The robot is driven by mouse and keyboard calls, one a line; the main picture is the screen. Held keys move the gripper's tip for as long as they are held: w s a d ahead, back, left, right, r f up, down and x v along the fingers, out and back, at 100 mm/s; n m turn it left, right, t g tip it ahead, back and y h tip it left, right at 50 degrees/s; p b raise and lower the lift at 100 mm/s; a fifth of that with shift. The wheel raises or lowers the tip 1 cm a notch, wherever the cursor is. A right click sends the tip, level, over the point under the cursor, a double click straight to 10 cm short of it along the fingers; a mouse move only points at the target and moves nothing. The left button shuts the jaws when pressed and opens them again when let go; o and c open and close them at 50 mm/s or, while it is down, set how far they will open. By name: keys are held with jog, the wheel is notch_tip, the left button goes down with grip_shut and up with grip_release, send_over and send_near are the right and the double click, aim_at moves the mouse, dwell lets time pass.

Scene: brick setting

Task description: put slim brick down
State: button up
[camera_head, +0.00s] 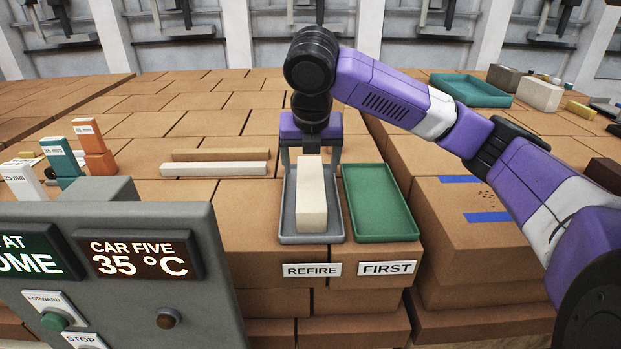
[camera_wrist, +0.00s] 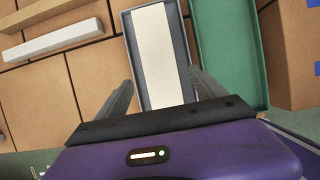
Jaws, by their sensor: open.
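The slim brick (camera_head: 312,196) is pale cream and long. It lies lengthwise in the grey tray (camera_head: 289,236) above the REFIRE label, and it also shows in the wrist view (camera_wrist: 159,50). My gripper (camera_head: 311,160) is over the far end of the brick, with its fingers open on either side. In the wrist view the two fingers (camera_wrist: 160,92) stand apart from the brick's sides. Whether the fingers touch the tray is hard to tell.
A green tray (camera_head: 408,236) above the FIRST label stands close on the right and is empty. A white bar (camera_head: 214,169) and a brown bar (camera_head: 222,155) lie to the left. A grey control panel (camera_head: 130,290) fills the front left. Labelled blocks (camera_head: 62,163) stand behind it.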

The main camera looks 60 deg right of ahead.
jog(key=shift+v, duration=1.8)
